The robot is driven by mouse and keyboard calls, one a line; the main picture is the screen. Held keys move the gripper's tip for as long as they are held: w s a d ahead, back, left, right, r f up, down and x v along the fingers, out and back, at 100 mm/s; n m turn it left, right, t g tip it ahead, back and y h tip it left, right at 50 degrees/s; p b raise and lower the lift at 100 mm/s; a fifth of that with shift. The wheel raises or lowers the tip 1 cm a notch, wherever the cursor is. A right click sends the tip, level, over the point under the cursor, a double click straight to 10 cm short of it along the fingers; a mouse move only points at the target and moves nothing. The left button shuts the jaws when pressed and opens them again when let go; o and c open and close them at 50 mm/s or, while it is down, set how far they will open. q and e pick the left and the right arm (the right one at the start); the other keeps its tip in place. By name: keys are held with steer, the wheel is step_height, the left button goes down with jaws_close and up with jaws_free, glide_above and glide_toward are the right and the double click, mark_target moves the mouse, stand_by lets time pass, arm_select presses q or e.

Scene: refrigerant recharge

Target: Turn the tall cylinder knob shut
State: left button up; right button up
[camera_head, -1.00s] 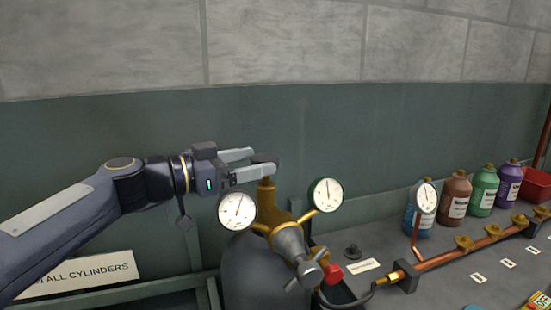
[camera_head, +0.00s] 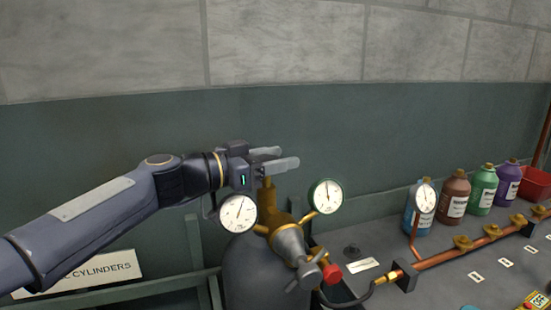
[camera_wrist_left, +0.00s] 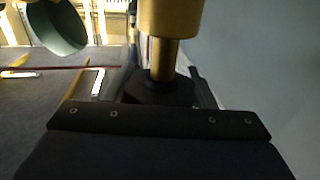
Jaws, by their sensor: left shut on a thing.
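The tall grey cylinder (camera_head: 262,272) stands at the lower middle of the head view, with a brass valve stem (camera_head: 267,196) on top. My left gripper (camera_head: 286,157) is at the top of this stem, its fingers shut around the knob. The near finger hides most of the knob in the head view. In the left wrist view the dark knob (camera_wrist_left: 158,92) sits between the fingers, under the brass stem (camera_wrist_left: 163,58). My right gripper is not in view.
Two dial gauges (camera_head: 238,212) (camera_head: 326,196) flank the valve closely. A regulator with a red part (camera_head: 331,272) sits in front. A copper pipe (camera_head: 455,252) with brass valves runs along the bench at right. Several bottles (camera_head: 455,196) and a red bin (camera_head: 535,189) stand behind it.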

arm_select(q)
steer(key=shift+g, duration=0.3)
steer(key=shift+c, duration=0.3)
steer(key=shift+f+m+g+h+b, duration=0.1)
steer(key=shift+m+g+h+b, duration=0.2)
steer(key=shift+m, duration=0.1)
steer(key=shift+s+m+g+h, duration=0.1)
steer(key=shift+m+g+h, duration=0.3)
steer(key=shift+m+g, duration=0.45)
steer(key=shift+g, duration=0.75)
steer(key=m+g, duration=0.2)
steer(key=shift+s+d+r+g+h, duration=0.1)
steer(key=shift+s+r+g+h, duration=0.1)
steer(key=shift+g+h, duration=0.1)
steer(key=m+g+p, duration=0.2)
steer(key=g, duration=0.1)
steer(key=m+g+p, duration=0.1)
steer(key=shift+s+r+g+p, duration=0.15)
steer(key=shift+s+g+p, duration=0.15)
steer(key=shift+p, duration=0.05)
steer(key=shift+s+f+m+g+y+p, duration=0.1)
steer(key=shift+m+g+y+p, duration=0.15)
steer(key=shift+m+g+p, duration=0.35)
steer(key=shift+s+f+m+g+y+p, duration=0.1)
steer(key=shift+m+g+y+p, duration=0.2)
steer(key=shift+g+p, duration=0.4)
